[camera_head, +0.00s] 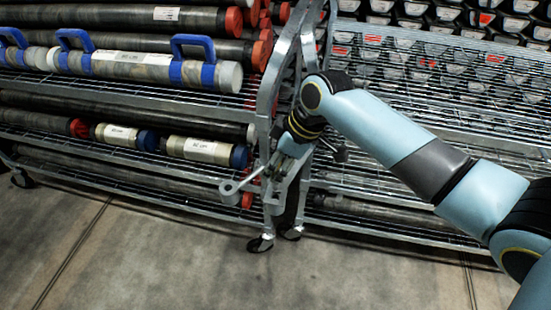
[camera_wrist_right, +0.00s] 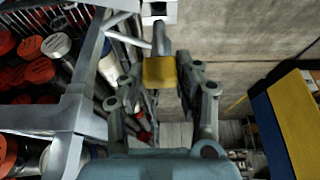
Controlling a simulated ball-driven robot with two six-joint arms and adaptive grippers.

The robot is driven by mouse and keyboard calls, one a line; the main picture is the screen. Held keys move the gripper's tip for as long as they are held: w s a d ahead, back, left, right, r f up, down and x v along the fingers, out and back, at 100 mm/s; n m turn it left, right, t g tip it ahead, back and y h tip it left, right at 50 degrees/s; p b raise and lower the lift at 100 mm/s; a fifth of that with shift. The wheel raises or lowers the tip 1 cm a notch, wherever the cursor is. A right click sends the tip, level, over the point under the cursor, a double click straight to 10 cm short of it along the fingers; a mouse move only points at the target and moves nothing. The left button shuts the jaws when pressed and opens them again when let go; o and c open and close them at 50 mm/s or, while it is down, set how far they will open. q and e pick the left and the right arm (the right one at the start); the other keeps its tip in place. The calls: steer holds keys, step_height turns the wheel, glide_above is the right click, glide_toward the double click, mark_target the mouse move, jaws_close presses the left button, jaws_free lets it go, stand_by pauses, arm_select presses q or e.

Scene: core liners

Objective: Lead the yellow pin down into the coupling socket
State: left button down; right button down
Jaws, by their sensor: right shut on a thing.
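The yellow pin (camera_wrist_right: 160,72) shows in the right wrist view with a square yellow head and a grey shaft pointing up the picture. My right gripper (camera_wrist_right: 163,78) is shut on the yellow head. A pale square block with a dark opening, seemingly the coupling socket (camera_wrist_right: 171,10), is at the top edge, beyond the shaft's end. I cannot tell whether the shaft touches it. In the head view my right gripper (camera_head: 283,168) is at the rack's end post, and the pin cannot be made out there. My left gripper is not in view.
The left rack (camera_head: 120,162) holds tubes and core liners; the right rack (camera_head: 440,140) stands close by. Concrete floor (camera_head: 150,255) is clear in front. A blue and yellow surface (camera_wrist_right: 285,115) is at right.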

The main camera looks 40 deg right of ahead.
mark_target(276, 189)
steer(key=shift+f+b, duration=1.65)
steer(key=shift+f, duration=1.55)
steer(key=shift+f, duration=0.1)
steer(key=c, duration=0.9)
jaws_free()
steer(key=shift+o, duration=0.2)
steer(key=shift+r, duration=0.25)
steer(key=v, duration=1.1)
steer(key=shift+r, duration=0.25)
steer(key=shift+s, duration=0.1)
